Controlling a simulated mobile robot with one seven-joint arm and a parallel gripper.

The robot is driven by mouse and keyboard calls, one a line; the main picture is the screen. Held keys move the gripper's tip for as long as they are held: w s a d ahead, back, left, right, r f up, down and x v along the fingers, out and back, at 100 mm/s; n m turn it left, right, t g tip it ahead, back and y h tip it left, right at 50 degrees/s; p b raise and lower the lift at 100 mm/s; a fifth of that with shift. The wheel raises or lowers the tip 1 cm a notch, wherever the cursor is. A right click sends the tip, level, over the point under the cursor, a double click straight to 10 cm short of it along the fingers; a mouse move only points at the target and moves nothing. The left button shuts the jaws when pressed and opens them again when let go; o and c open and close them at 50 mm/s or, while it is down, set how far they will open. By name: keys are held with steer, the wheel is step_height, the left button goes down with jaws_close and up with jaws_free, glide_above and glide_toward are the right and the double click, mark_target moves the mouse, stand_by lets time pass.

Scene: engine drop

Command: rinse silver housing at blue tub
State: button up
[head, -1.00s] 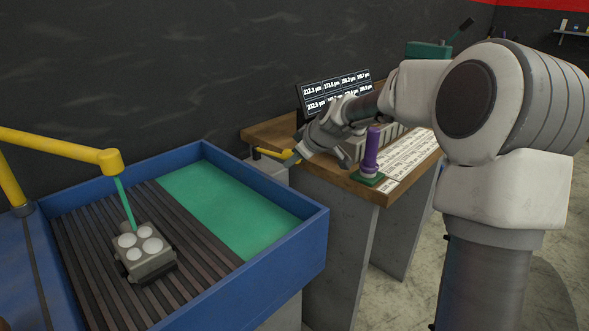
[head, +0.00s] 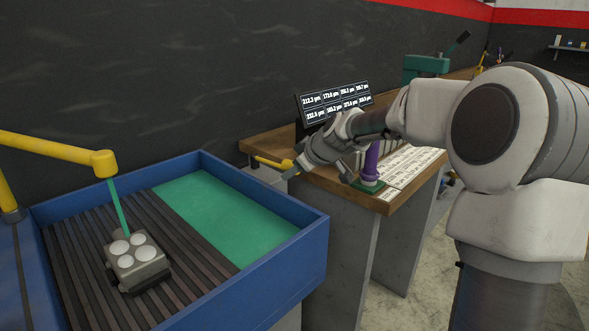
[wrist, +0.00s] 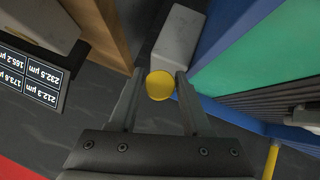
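The silver housing (head: 136,262), a grey block with several pale round discs on top, sits on the dark slats inside the blue tub (head: 265,291). A thin green stream (head: 118,208) runs from the yellow spout (head: 104,163) down to it. My gripper (head: 291,170) is away from the housing, between the tub and the wooden bench, at a yellow handle (head: 268,163). In the wrist view, the handle's round yellow end (wrist: 160,85) shows between my two fingers, with gaps on both sides. The fingers are apart; I see no clear contact.
The wooden bench (head: 392,203) carries a readout screen (head: 336,101), a purple part (head: 370,160) on a green base and printed sheets (head: 413,163). A grey post (wrist: 178,38) stands by the handle. The tub's green pool (head: 225,215) is clear.

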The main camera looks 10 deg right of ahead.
steer(key=shift+o, duration=1.1)
steer(key=p+v, duration=0.1)
steer(key=v, duration=1.6)
steer(key=shift+s, duration=0.15)
steer(key=shift+r, duration=0.1)
